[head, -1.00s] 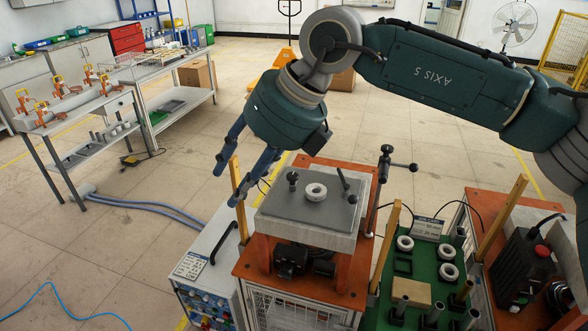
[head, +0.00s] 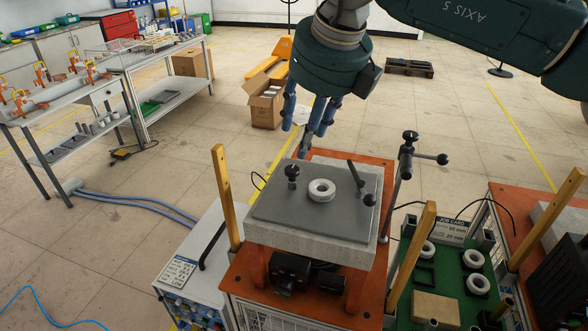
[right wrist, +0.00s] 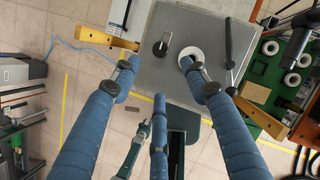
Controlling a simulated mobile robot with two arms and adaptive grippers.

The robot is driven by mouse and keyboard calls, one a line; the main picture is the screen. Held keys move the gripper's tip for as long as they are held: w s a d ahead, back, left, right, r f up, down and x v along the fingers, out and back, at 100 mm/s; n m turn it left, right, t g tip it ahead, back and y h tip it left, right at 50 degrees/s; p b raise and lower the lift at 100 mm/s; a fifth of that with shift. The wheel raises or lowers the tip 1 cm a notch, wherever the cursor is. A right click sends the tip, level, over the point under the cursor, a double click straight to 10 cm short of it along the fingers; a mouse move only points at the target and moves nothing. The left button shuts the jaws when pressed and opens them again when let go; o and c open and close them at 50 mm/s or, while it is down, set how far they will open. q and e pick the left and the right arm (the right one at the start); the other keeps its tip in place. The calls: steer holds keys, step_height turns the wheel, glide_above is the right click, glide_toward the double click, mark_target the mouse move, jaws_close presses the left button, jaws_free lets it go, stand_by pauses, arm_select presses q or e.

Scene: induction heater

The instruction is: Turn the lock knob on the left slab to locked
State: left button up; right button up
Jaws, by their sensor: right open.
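The left slab (head: 345,250) is a pale block with a darker grey plate on top, on an orange-topped stand. A black lock knob (head: 292,172) stands at the plate's left; it also shows in the right wrist view (right wrist: 163,44). Its locked or unlocked state cannot be told. A white ring (head: 321,190) lies beside it on the plate. My right gripper (head: 306,124) is open and empty, fingers pointing down, above the slab's far side and apart from the knob. In the right wrist view, its fingers (right wrist: 158,72) spread around the knob's line of sight.
A black lever (head: 361,184) rises at the plate's right. Wooden posts (head: 226,197) flank the stand. A green tray (head: 452,270) with white rings is at right.

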mark_target(293, 169)
steer(key=p+x, duration=0.3)
steer(key=x, duration=0.8)
steer(key=shift+w+f+p, duration=0.15)
steer(key=shift+w+p, duration=0.1)
steer(key=shift+p, duration=0.15)
arm_select(q)
steer(key=r, duration=0.1)
steer(key=w+r, duration=0.1)
steer(key=r, duration=0.1)
steer(key=shift+r, duration=0.1)
